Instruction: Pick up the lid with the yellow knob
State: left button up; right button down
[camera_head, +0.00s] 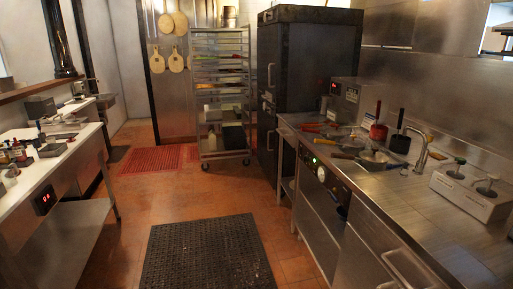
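A steel two-well container (470,196) stands on the right counter near the right edge. Two small lids sit on top of it, each with a raised knob. The rear lid (456,174) has a knob that looks dark green. The front lid (486,190) has a knob that looks dull yellow-green, but it is too small to be sure of its colour. Neither of my grippers is in view.
The steel counter (420,225) runs along the right, with a faucet (420,148), pans and red-handled tools behind the container. A black floor mat (207,255) lies in the open aisle. A prep table (68,165) is left, and a wheeled rack (221,90) stands at the back.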

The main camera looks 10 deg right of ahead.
aim_at(353, 142)
jog(key=i, duration=1.35)
jog(key=i+j+z, duration=0.15)
jog(key=i+z, duration=0.35)
jog(key=i+j+z, duration=0.3)
jog(key=z, duration=0.15)
jog(key=i+j+z, duration=0.15)
jog(key=z, duration=0.2)
jog(key=i+j+z, duration=0.2)
jog(key=z, duration=0.15)
jog(key=i+j+z, duration=0.1)
jog(key=j+z, duration=0.25)
jog(key=i+j+z, duration=0.15)
jog(key=j+z, duration=0.7)
jog(key=i+j, duration=0.05)
jog(key=j, duration=0.05)
